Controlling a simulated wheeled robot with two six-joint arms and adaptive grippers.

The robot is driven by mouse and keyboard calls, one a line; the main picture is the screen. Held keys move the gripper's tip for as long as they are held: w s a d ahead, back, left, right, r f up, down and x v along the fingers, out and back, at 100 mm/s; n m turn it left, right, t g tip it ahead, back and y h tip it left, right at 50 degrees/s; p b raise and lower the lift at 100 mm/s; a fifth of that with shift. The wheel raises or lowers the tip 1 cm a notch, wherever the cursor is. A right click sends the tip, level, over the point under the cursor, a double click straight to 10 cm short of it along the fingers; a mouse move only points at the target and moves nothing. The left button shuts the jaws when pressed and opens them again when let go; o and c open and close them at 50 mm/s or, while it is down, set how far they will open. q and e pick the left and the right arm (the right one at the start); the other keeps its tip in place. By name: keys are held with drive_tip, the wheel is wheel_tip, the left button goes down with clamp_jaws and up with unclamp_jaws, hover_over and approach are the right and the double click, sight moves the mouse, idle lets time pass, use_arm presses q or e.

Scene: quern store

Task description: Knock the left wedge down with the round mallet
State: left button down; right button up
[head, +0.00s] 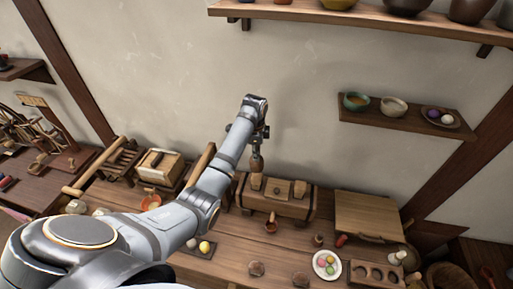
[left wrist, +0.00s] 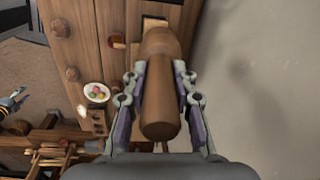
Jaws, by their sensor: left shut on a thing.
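My left gripper (head: 259,135) is above the wooden press box (head: 275,207) near the back wall. It is shut on the brown round mallet (head: 256,165), which hangs head down below it. In the left wrist view the mallet (left wrist: 160,85) lies between both fingers (left wrist: 160,100). The pale left wedge (head: 256,182) stands at the left of the box top, just under the mallet; I cannot tell whether they touch. The right wedge (head: 299,189) shows at the other side of the top. A pale bit, perhaps the left wedge, shows past the mallet in the wrist view.
A plate with coloured balls (head: 326,264), a holed wooden block (head: 375,274) and a small red-brown cup (head: 271,224) stand on the bench. A large board (head: 366,214) is right of the box. A wall shelf (head: 405,120) with bowls is up to the right.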

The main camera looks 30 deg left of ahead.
use_arm(q)
drive_tip(key=shift+w+a+f, duration=0.1)
drive_tip(key=shift+f, duration=0.25)
use_arm(e)
drive_tip(key=shift+a, duration=0.2)
use_arm(q)
drive_tip(key=shift+r, duration=0.1)
use_arm(e)
drive_tip(key=shift+a, duration=0.2)
